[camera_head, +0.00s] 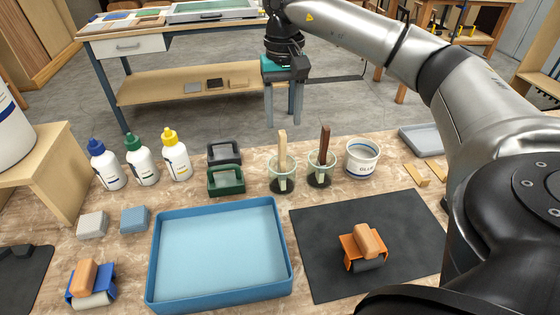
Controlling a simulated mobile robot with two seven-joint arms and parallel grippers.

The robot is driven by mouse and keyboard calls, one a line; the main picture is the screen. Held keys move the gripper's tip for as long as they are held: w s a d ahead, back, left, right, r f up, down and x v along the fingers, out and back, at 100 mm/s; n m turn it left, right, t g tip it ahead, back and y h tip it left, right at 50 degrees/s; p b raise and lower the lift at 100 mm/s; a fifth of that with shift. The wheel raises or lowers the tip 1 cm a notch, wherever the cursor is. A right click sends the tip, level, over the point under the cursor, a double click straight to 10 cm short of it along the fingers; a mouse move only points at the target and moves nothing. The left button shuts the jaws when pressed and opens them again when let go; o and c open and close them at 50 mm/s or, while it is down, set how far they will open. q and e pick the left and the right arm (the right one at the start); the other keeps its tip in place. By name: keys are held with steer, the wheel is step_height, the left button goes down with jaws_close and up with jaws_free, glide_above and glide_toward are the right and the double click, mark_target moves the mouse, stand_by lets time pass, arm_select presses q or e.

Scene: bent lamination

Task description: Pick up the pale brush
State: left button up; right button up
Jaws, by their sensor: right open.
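The pale brush (282,148) stands nearly upright in a clear glass jar (291,178), its light wooden handle pointing up and its lower end inside the jar. My right gripper (284,122) points down with its two grey fingers apart and nothing between them. In the picture the fingertips are just above the top of the pale handle; the exact gap in depth is hard to tell. A dark brown-handled brush (325,142) stands in a second jar (317,174) to the right. My left gripper is out of view.
A white glue tub (362,160) stands right of the jars. A green block-like tool (226,181) and a dark grey one (224,152) stand left. A blue tray (152,270) and a black mat (410,215) with an orange tool (348,247) lie in front.

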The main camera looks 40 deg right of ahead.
mark_target(282, 154)
step_height(282, 154, down, 6)
steer(key=shift+b, duration=0.45)
step_height(282, 154, down, 4)
steer(key=shift+w+f+b, duration=0.1)
steer(key=shift+f+b, duration=0.15)
steer(key=shift+b, duration=0.25)
steer(key=shift+f, duration=0.3)
steer(key=c, duration=0.8)
jaws_close()
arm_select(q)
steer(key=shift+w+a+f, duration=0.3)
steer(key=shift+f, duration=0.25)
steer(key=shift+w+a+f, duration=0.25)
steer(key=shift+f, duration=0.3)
